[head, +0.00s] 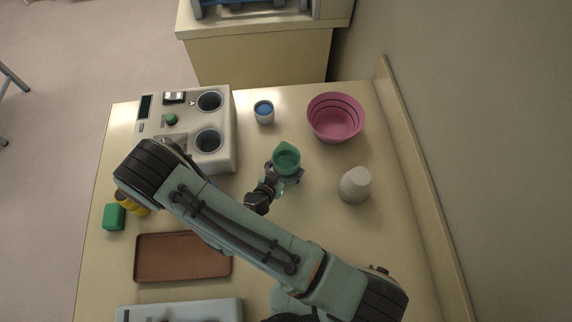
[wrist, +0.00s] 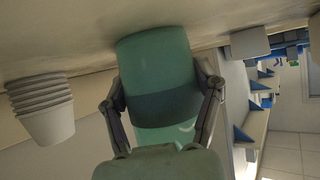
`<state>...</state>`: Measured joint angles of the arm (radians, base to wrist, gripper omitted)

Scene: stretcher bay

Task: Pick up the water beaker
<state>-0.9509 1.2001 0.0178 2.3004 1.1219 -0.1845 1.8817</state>
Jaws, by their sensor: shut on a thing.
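The water beaker (head: 287,158) is a green, see-through cup near the middle of the table in the head view. In the wrist view the beaker (wrist: 158,65) fills the middle, with a darker band across it. My gripper (head: 284,174) is shut on the beaker, with one finger on each side of it in the wrist view (wrist: 161,92). The beaker looks about upright. I cannot tell whether its base touches the table.
A pink bowl (head: 335,118) stands behind right, a white stack of cups (head: 354,185) to the right, and a small blue-topped cup (head: 264,112) behind. A white machine with two wells (head: 220,155) stands left. A brown tray (head: 180,270) lies front left. Bare table surrounds the beaker.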

